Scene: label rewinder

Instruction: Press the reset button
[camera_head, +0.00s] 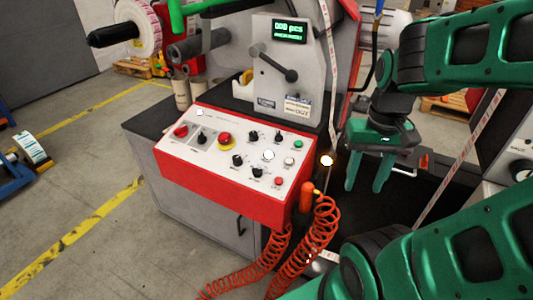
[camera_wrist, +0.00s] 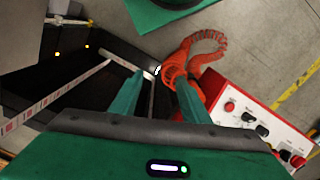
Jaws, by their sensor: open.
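The white control panel (camera_head: 190,150) with red edges carries several buttons and knobs. They include a red-on-yellow mushroom button (camera_head: 226,139), a green button (camera_head: 298,146), a white button (camera_head: 268,155) and a small red button (camera_head: 278,181). The labels are too small to read, so I cannot tell which is the reset button. My gripper (camera_head: 367,180) is open and empty, right of the panel and apart from it, fingers pointing down. In the wrist view the open fingers (camera_wrist: 157,98) show, with part of the panel (camera_wrist: 239,117) at the right.
An orange coiled hose (camera_head: 322,225) hangs at the panel's front right corner, with its orange handle (camera_head: 306,197) close to my gripper. A label web (camera_head: 464,161) runs diagonally right of my gripper. The display box (camera_head: 282,72) stands behind the panel. The space above the panel's buttons looks clear.

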